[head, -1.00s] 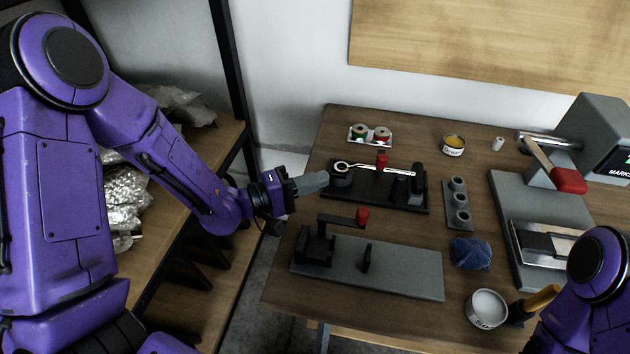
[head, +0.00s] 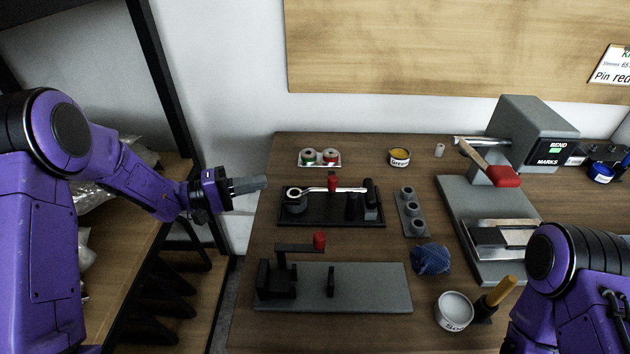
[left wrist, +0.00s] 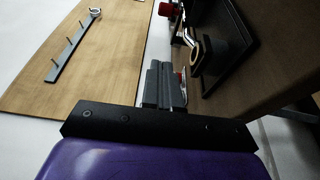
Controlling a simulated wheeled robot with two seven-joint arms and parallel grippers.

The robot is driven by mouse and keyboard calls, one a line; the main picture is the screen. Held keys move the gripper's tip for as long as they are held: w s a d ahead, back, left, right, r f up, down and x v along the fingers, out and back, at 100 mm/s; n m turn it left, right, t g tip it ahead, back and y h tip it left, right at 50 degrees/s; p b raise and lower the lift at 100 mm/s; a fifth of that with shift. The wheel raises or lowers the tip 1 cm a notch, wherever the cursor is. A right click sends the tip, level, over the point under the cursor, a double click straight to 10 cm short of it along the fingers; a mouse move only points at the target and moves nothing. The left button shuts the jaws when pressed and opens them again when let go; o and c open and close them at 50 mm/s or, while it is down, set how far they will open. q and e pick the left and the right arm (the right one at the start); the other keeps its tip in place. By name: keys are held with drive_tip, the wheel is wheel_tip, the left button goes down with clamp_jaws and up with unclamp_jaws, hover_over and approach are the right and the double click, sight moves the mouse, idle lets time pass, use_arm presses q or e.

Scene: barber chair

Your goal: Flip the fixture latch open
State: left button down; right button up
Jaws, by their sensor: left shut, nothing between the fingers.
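A grey fixture plate (head: 370,287) lies near the table's front edge. Black brackets stand on it, and a dark latch arm (head: 293,247) with a red knob (head: 319,240) extends level to the right from the left bracket. Behind it, a black fixture (head: 335,214) holds a silver ring-ended bar (head: 345,190) with a red knob (head: 332,181) at its middle. My left gripper (head: 262,182) is shut and empty, just left of the black fixture and apart from it. Its fingers (left wrist: 165,85) also show in the left wrist view, beside the ring end. My right gripper is out of view.
Spools (head: 320,157), a yellow tin (head: 400,157), a grey peg block (head: 411,212), blue yarn (head: 431,259), a white tin (head: 455,310) and a bending machine (head: 530,130) stand on the table (head: 250,300). A shelf (head: 150,235) is at left.

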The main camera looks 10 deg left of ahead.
use_arm(q)
drive_tip(key=p, duration=0.2)
approach(332, 177)
drive_tip(key=w, duration=0.3)
drive_tip(key=w+d+f, duration=0.1)
drive_tip(key=w, duration=0.1)
drive_tip(key=shift+w+d, duration=0.1)
drive_tip(key=shift+w, duration=0.05)
drive_tip(key=shift+s+d+p, duration=0.15)
drive_tip(key=shift+s+d, duration=0.05)
drive_tip(key=shift+d, duration=0.35)
drive_tip(key=shift+s+d+p, duration=0.15)
drive_tip(key=shift+s+d, duration=0.05)
drive_tip(key=shift+d, duration=0.4)
drive_tip(key=shift+s+d, duration=0.15)
drive_tip(key=shift+d, duration=0.3)
drive_tip(key=shift+f, duration=0.15)
drive_tip(key=shift+d, duration=0.15)
